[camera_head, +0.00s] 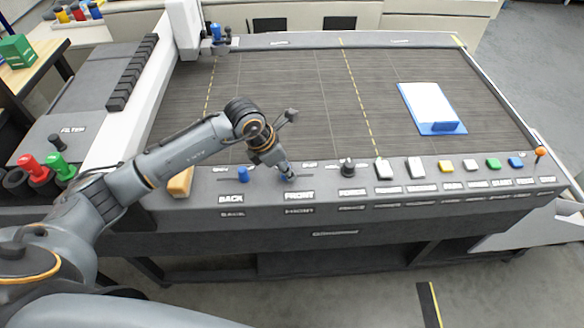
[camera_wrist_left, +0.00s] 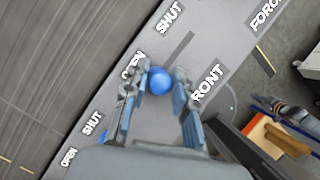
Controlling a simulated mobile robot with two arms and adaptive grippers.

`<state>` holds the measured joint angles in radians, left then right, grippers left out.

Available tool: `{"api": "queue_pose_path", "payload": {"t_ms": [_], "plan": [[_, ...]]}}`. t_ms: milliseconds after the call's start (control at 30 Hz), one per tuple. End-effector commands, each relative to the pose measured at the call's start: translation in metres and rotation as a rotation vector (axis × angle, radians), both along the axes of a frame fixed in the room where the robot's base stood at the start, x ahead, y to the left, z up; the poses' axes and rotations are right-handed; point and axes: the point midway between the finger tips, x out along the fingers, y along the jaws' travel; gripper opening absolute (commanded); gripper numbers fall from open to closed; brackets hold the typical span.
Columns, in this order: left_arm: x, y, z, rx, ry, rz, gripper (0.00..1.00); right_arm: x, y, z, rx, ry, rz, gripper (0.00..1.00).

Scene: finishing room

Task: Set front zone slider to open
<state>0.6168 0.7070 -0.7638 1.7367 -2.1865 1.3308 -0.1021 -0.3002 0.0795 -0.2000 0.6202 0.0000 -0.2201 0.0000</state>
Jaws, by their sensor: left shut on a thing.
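The front zone slider is a round blue knob (camera_wrist_left: 159,81) in a slot on the grey control panel, above the FRONT label (camera_head: 299,196). In the left wrist view the knob is close to the OPEN label, and the bare slot runs from it toward SHUT. My left gripper (camera_head: 288,176) reaches down over this slider and hides most of the knob in the head view. Its fingers (camera_wrist_left: 156,84) are shut on the knob, one on each side.
The back slider's blue knob (camera_head: 242,174) stands just left of my left gripper. A black rotary knob (camera_head: 347,168) and several coloured buttons lie to the right. Red (camera_head: 28,163) and green knobs stand at left.

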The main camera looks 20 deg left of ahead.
Motion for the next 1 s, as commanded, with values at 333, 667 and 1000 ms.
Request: {"api": "queue_pose_path", "payload": {"t_ms": [333, 667, 1000], "plan": [[0.0, 0.002, -0.001, 0.005, 0.003, 0.002, 0.5, 0.0, 0.0, 0.0, 0.0, 0.0, 0.0, 0.0], [-0.003, 0.006, 0.012, 0.005, -0.002, 0.002, 0.5, 0.0, -0.002, 0.0, -0.002, 0.0, 0.001, 0.0], [-0.022, 0.025, 0.076, 0.005, -0.003, 0.002, 0.5, 0.0, -0.001, 0.0, -0.001, 0.0, 0.0, 0.0]]}}
